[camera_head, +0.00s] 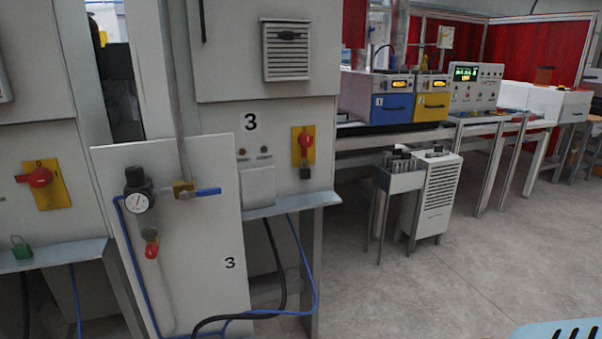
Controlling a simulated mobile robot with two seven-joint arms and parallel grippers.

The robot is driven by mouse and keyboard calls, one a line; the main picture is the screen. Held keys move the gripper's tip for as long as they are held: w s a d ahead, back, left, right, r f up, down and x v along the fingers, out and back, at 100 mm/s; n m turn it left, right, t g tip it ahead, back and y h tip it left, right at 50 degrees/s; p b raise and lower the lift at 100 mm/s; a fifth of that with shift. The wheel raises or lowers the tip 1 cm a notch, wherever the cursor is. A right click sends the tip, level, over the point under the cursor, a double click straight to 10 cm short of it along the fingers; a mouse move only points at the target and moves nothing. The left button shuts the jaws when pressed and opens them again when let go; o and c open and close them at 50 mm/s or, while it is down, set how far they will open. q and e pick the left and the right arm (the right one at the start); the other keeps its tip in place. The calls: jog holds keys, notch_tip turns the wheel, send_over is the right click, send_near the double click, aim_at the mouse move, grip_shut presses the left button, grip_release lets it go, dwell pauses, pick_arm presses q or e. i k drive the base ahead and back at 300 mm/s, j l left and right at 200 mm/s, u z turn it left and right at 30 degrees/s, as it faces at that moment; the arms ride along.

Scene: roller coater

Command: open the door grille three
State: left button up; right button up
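The grille (286,62) is a pale grey louvred panel with a dark handle (288,36) near its top. It sits on the upper front of the grey cabinet marked 3 (250,122) and looks shut, flush against the cabinet face. The upper edge of the cabinet is cut off by the picture. Neither of my grippers shows in the head view.
A pale panel (200,235) with a gauge (139,202), valves and blue tubing stands in front, left of the grille. A red switch (305,143) and a ledge (290,204) are below. Open floor (400,285) lies right. A light-blue slotted object (560,330) shows bottom right.

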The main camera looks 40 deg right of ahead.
aim_at(286, 47)
jog(key=z, duration=1.35)
jog(key=i+l+z, duration=0.2)
jog(key=i, duration=0.15)
jog(key=i+l, duration=0.15)
jog(key=i, duration=0.35)
jog(key=i+l, duration=0.15)
jog(key=i, duration=0.35)
